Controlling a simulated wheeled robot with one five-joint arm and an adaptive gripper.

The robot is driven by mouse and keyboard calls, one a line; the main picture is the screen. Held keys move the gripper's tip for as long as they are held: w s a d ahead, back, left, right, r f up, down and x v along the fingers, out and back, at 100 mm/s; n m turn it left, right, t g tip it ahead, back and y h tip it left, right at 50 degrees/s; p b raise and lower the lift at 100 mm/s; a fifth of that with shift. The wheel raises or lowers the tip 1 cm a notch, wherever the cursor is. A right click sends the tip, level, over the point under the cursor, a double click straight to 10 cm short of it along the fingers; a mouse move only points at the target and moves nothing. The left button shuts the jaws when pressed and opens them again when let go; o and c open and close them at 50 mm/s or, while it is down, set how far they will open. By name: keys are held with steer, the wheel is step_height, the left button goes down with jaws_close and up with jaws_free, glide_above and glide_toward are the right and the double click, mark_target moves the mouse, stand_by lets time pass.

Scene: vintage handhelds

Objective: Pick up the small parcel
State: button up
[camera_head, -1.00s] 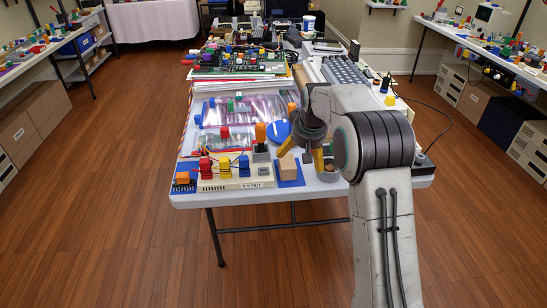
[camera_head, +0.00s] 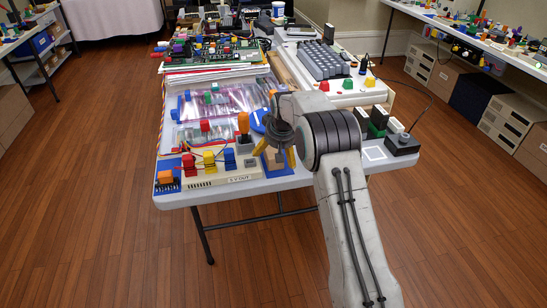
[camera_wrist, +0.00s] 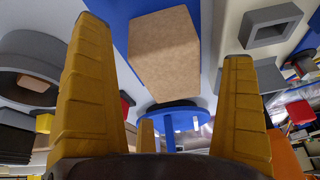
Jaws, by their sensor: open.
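The small parcel is a plain brown box (camera_head: 272,160) near the front edge of the table, on a blue mat (camera_head: 281,172). In the head view my gripper (camera_head: 275,155) hangs over it, with its yellow fingers in front of and beside the box. In the wrist view the parcel (camera_wrist: 165,55) shows between the two spread yellow fingers, with visible gaps on both sides. My gripper is open and holds nothing. I cannot tell how far the fingertips reach down past the box.
Left of the parcel is a cream board (camera_head: 218,178) with red, yellow and blue connectors. A blue disc (camera_head: 258,121) lies behind. A keyboard (camera_head: 322,60) lies farther back.

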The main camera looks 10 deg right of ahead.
steer(key=shift+w+f, duration=0.1)
steer(key=shift+f, duration=0.15)
steer(key=shift+c, duration=0.5)
steer(key=c, duration=1.3)
steer(key=shift+o, duration=0.2)
